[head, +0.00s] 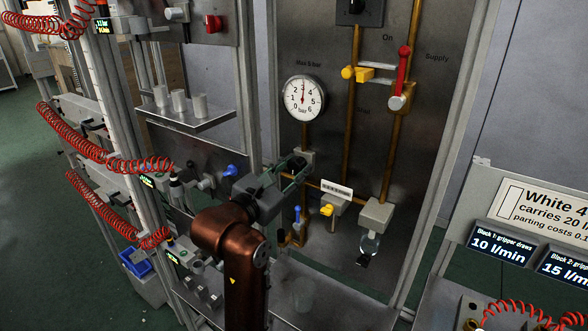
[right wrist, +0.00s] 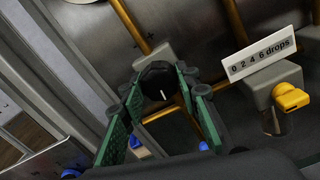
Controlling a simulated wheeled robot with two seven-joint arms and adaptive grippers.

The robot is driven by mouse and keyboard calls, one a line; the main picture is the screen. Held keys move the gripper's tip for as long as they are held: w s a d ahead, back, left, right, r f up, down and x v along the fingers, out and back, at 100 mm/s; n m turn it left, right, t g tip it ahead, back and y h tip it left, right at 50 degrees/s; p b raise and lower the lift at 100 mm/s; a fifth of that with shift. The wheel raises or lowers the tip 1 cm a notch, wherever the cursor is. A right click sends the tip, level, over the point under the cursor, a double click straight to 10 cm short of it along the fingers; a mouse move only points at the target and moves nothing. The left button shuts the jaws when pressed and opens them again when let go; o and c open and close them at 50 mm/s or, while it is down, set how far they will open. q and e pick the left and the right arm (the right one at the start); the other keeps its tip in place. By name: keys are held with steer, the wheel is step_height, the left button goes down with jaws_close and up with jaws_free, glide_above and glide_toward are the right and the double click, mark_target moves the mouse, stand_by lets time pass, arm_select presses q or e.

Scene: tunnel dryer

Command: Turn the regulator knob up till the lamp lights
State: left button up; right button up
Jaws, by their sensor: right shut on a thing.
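The black regulator knob (right wrist: 158,78) with a short white mark sits on a grey block (right wrist: 153,55) in the right wrist view. My right gripper (head: 294,170) reaches the regulator below the gauge in the head view; its green-padded fingers stand on either side of the knob in the right wrist view and are shut on it. In the head view the gripper hides most of the knob. The round white pressure gauge (head: 303,98) has its red needle pointing nearly straight up, near 3. I cannot make out a lit lamp. My left gripper is not in view.
Copper pipes run down the metal panel (head: 345,240). A yellow valve (head: 327,210), a blue-handled valve (head: 297,215) and a red supply lever (head: 402,70) are nearby. A shelf (head: 188,118) with grey cylinders and red coiled hoses (head: 110,155) lie left.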

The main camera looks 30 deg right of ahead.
steer(key=o, duration=1.2)
steer(key=shift+c, duration=0.2)
steer(key=v, duration=1.2)
